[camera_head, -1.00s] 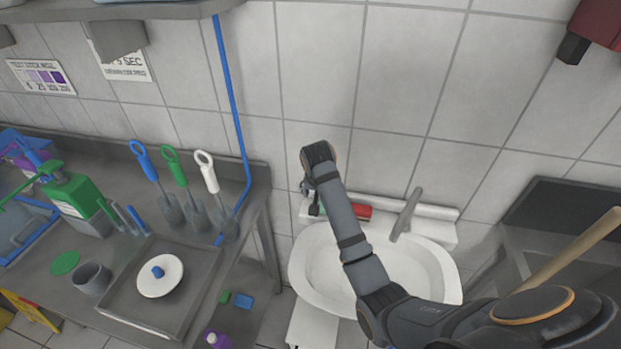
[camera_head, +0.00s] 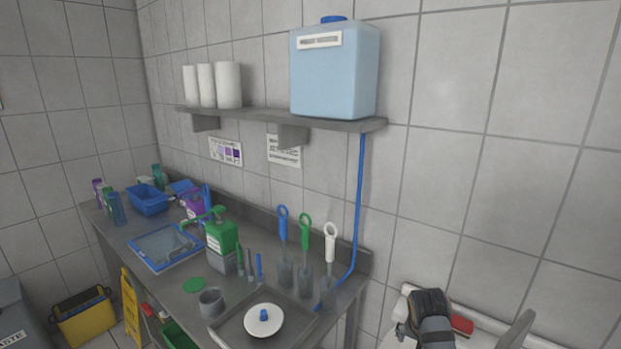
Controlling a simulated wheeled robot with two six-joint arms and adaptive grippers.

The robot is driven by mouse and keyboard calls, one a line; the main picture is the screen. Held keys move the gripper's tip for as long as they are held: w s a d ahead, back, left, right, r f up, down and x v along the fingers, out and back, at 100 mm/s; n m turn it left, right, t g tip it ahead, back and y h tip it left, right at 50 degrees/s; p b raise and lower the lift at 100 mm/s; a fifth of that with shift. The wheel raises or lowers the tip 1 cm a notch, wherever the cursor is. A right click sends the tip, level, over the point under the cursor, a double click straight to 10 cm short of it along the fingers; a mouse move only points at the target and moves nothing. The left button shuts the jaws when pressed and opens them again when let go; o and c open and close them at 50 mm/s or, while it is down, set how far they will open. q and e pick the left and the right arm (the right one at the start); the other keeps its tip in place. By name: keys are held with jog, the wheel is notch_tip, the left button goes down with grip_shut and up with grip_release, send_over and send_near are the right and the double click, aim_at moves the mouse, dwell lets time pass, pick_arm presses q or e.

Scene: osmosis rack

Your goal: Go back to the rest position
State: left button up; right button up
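My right arm's wrist (camera_head: 432,308) shows at the bottom right, over the white sink (camera_head: 485,322). Only a small part of the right gripper (camera_head: 404,331) shows beside the wrist, at the sink's left end. Its fingertips are too small and cut off to tell whether they are open or shut. A red object (camera_head: 462,325) lies on the sink's back ledge, just right of the wrist. My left gripper is not in view.
The metal counter (camera_head: 165,285) holds a tray (camera_head: 285,333) with a white lid, a grey cup (camera_head: 211,302), a green-topped dispenser (camera_head: 221,240) and several brushes. A blue tank (camera_head: 335,70) stands on the shelf (camera_head: 250,118). A yellow bin (camera_head: 85,318) stands on the floor.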

jog(key=s+a+f+n+y, duration=0.1)
jog(key=s+f+n, duration=0.25)
jog(key=s, duration=0.85)
jog(key=s+a+f+n+y, duration=0.15)
jog(key=s+n, duration=0.25)
jog(key=s, duration=0.7)
notch_tip(320, 180, down, 26)
jog(key=s+d+g, duration=0.1)
jog(key=s+d, duration=0.1)
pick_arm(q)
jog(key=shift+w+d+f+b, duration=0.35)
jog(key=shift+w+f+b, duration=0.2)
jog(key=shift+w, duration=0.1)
pick_arm(e)
jog(key=s+d+f+g, duration=0.1)
jog(key=s+f, duration=1.7)
jog(key=s, duration=0.1)
jog(key=shift+s+d+f+g, duration=0.15)
jog(key=shift+d+f+g, duration=0.15)
jog(key=shift+f, duration=0.1)
jog(key=shift+m+h, duration=0.25)
